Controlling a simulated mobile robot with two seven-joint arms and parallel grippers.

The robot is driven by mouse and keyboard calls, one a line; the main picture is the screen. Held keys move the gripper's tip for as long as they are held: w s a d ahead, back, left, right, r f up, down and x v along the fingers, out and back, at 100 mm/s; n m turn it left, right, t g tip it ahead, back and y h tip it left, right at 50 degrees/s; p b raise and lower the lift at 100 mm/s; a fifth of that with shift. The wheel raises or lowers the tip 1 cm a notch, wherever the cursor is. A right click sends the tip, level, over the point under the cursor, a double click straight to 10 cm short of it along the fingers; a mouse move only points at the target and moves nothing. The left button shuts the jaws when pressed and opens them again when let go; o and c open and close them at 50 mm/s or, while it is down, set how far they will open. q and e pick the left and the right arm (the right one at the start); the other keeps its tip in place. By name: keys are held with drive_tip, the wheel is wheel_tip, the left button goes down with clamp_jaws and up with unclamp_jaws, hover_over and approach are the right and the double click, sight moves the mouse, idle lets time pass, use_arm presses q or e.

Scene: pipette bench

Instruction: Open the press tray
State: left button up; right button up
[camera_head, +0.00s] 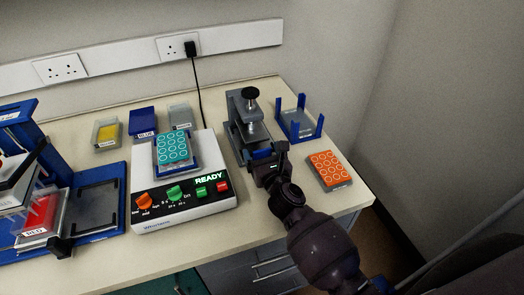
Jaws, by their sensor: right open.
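The grey press (241,112) with a black knob on top stands on the bench right of the white machine. A blue part at its front, which looks like the press tray (259,153), shows just behind my right gripper. My right gripper (269,163) is at the front of the press, with its arm coming in from the lower right. Its fingers are dark and small here, and they are open. Whether they touch the tray cannot be told. The gripper and wrist hide part of the tray front. My left gripper is not in view.
The white machine (185,212) reading READY holds a teal-topped plate (172,148). An orange-topped plate (329,169) lies right of my gripper, near the bench edge. A blue frame with posts (300,124) stands behind it. A blue pipetting stand (112,180) fills the left.

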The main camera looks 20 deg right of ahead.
drive_tip(key=shift+w, duration=0.4)
